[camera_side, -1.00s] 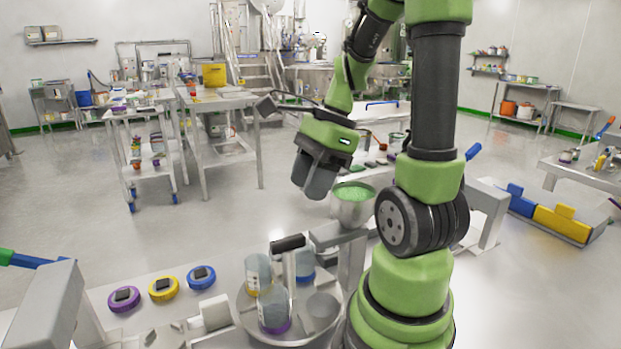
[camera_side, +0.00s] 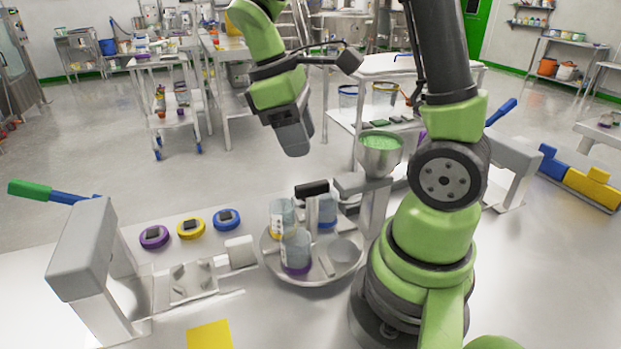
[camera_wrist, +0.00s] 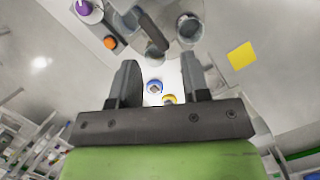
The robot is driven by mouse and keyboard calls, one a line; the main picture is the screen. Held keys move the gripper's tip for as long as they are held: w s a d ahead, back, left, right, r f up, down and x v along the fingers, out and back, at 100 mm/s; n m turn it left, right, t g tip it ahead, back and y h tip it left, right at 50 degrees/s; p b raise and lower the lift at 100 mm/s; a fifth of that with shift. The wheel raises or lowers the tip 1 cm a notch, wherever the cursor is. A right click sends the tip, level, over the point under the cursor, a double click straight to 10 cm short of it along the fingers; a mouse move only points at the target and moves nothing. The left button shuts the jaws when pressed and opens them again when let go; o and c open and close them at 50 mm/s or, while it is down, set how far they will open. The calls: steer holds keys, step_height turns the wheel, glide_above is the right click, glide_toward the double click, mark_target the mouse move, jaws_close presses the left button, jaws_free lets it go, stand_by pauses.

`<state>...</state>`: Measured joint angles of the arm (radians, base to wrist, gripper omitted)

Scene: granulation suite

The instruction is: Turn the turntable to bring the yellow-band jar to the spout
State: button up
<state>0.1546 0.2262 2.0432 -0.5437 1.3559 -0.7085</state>
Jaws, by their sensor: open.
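The round grey turntable (camera_side: 330,280) stands in front of the spout stand in the side view. The yellow-band jar (camera_side: 280,214) is at its left, the purple-band jar (camera_side: 296,247) at its front, and the blue-band jar (camera_side: 327,211) at its back right. A black-topped handle (camera_side: 311,189) rises from the turntable, partly in front of the jars. The hopper (camera_side: 380,157) with green granules stands to the right; its outlet is hard to make out. My gripper (camera_side: 297,148) is open, empty and apart from the turntable, above it in the picture. Its spread fingers also show in the wrist view (camera_wrist: 160,80).
Purple (camera_side: 154,237), yellow (camera_side: 191,228) and blue (camera_side: 227,219) round pieces lie left of the turntable. A grey bracket frame (camera_side: 85,255) stands farther left. A yellow sheet (camera_side: 209,336) lies at the front. A shelved cart (camera_side: 350,68) stands behind the hopper.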

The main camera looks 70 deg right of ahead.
mark_target(312, 184)
steer(key=f+n, duration=0.2)
steer(key=f, duration=0.1)
steer(key=s+d+f+n+h, duration=0.1)
steer(key=f, duration=0.2)
steer(key=f+n, duration=0.2)
steer(key=shift+s+d+f+n+h, duration=0.15)
steer(key=shift+d+f+n+h, duration=0.15)
steer(key=shift+f+h, duration=0.1)
jaws_close()
